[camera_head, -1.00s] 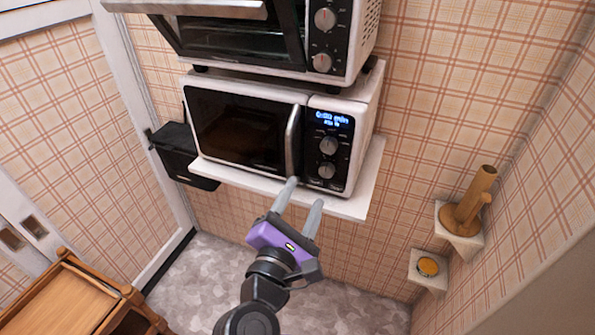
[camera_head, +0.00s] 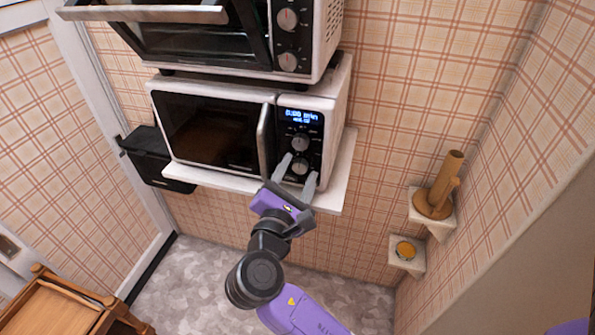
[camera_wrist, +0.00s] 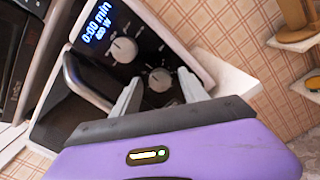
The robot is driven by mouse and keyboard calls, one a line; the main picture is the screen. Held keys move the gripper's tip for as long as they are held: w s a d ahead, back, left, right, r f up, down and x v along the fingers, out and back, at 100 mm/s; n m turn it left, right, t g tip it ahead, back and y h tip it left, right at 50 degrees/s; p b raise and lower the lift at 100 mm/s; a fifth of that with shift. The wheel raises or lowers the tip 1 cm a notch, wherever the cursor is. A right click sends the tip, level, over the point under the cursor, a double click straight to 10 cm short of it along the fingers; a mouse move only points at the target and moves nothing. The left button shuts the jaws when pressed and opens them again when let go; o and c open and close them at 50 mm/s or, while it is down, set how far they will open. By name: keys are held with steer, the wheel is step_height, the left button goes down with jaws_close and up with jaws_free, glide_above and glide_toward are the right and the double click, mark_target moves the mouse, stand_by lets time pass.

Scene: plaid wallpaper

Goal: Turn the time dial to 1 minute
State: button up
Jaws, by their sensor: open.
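The white microwave (camera_head: 211,136) with a black front stands on a shelf. Its control panel has a blue lit display (camera_head: 301,116), which reads 0:00 min in the wrist view (camera_wrist: 95,20). Below it are an upper dial (camera_head: 300,142) and a lower dial (camera_head: 300,167). I cannot read which one is the time dial. My gripper (camera_head: 299,164) is open in front of the panel. In the wrist view the lower dial (camera_wrist: 160,80) shows between the two fingertips, with the upper dial (camera_wrist: 124,50) above and left of them. Contact with a dial cannot be told.
The microwave's door handle (camera_head: 264,140) stands out just left of the dials. A toaster oven (camera_head: 320,45) with its door open is above. The white shelf (camera_head: 335,190) juts out below. Small wall shelves with a wooden object (camera_head: 439,187) and a yellow disc (camera_head: 405,250) are right.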

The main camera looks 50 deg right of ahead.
steer(key=shift+c, duration=0.4)
jaws_close()
steer(key=shift+m, duration=0.4)
steer(key=m+b, duration=0.2)
steer(key=m, duration=0.3)
steer(key=shift+f+m, duration=0.15)
steer(key=shift+m, duration=0.15)
steer(key=m+b, duration=0.3)
steer(key=m, duration=0.2)
steer(key=shift+b, duration=0.35)
steer(key=shift+m, duration=0.3)
steer(key=shift+o, duration=0.4)
jaws_free()
